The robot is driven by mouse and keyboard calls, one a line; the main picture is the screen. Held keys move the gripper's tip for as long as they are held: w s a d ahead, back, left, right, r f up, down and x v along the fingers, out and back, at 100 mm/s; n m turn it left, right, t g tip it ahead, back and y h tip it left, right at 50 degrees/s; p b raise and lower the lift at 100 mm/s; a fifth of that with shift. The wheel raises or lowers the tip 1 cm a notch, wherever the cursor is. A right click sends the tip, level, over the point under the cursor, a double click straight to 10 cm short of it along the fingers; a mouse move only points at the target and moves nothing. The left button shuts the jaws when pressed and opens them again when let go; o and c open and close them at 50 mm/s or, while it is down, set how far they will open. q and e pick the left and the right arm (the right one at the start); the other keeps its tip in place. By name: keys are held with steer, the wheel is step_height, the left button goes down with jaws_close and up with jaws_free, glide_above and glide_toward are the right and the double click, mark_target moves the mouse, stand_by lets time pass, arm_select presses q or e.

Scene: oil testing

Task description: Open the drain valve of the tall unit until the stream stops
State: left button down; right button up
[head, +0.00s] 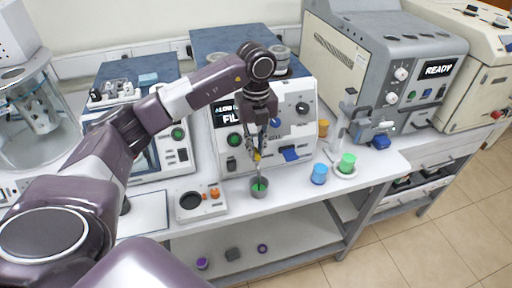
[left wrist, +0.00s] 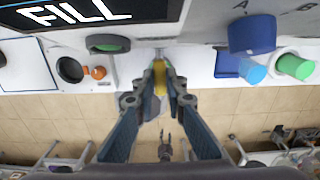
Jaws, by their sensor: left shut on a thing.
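The middle unit shows FILL on its black display (head: 228,115), which also shows in the left wrist view (left wrist: 75,12). My left gripper (head: 257,154) reaches down in front of this unit's face. In the left wrist view its fingertips (left wrist: 160,80) are shut on a slim yellow handle (left wrist: 160,77), taken as the drain valve's. A small grey cup (head: 260,194) with green liquid (head: 259,186) stands on the bench just below the gripper. I cannot make out a stream between valve and cup. My right gripper is not identifiable.
A blue cup (head: 319,174) and a green cup (head: 347,163) stand to the right. A small white device with a dark round plate (head: 190,201) stands left of the grey cup. A grey READY unit (head: 390,60) is at the right. The bench's front edge is close.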

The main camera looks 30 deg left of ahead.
mark_target(256, 151)
arm_select(q)
steer(key=c, duration=2)
jaws_free()
steer(key=shift+r, duration=0.1)
steer(key=shift+o, duration=0.2)
step_height(256, 151, up, 12)
